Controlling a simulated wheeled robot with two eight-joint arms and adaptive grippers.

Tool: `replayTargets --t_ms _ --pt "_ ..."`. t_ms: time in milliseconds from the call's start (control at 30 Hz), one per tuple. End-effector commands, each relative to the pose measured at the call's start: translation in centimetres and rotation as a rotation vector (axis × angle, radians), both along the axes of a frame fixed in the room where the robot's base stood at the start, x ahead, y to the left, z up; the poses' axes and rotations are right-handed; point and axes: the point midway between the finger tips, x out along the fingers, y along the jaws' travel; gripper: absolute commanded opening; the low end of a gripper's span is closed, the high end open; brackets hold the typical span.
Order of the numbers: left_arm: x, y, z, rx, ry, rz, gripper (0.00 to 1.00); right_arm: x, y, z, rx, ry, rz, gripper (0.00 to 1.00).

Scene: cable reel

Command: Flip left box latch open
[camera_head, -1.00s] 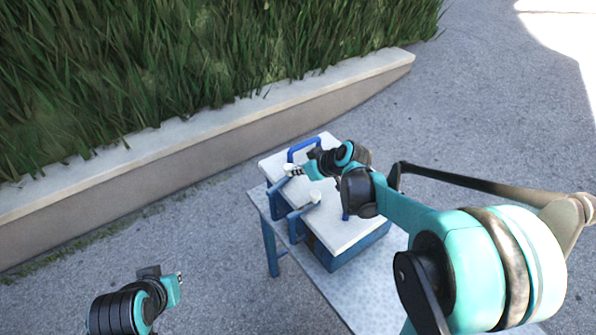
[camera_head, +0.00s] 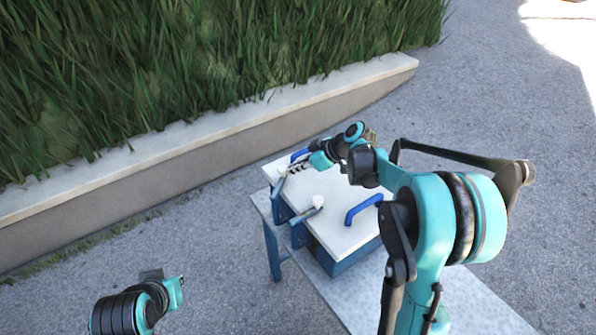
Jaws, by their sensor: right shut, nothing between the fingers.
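A blue box with a white lid (camera_head: 335,225) stands on a small table. Two blue latches with white knobs sit along its left side. The left latch (camera_head: 280,182) is the farther one; its knob leans over the lid edge only slightly. The nearer latch (camera_head: 306,214) lies with its knob over the lid. My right gripper (camera_head: 297,168) is shut and empty, its fingertips just right of the left latch's knob, over the far lid corner. Whether they touch is too small to tell. My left gripper (camera_head: 165,279) is at the lower left, away from the box; its fingers are unclear.
The speckled table top (camera_head: 390,290) has bare room at the front right. A blue lid handle (camera_head: 363,207) is clear; another (camera_head: 299,154) is close behind my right gripper. A low concrete kerb (camera_head: 200,145) with grass runs behind.

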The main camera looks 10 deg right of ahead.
Motion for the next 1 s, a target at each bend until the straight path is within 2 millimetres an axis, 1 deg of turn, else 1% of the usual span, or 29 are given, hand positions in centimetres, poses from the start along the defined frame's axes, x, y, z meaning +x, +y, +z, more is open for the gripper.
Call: replayTargets --t_ms 100,500,800,1000 --pt "0.0 0.0 0.4 0.000 0.000 0.000 0.00 1.0 0.5 0.1 -0.001 0.000 0.110 0.00" --pt "0.0 0.0 1.8 0.000 0.000 0.000 0.00 3.0 2.9 0.1 -0.001 0.000 0.482 0.00" --pt "0.0 0.0 2.4 0.000 0.000 0.000 0.00 3.7 4.7 0.1 -0.001 0.000 0.472 0.00" --pt "0.0 0.0 2.6 0.000 0.000 0.000 0.00 3.9 5.4 0.0 -0.001 0.000 0.468 0.00"
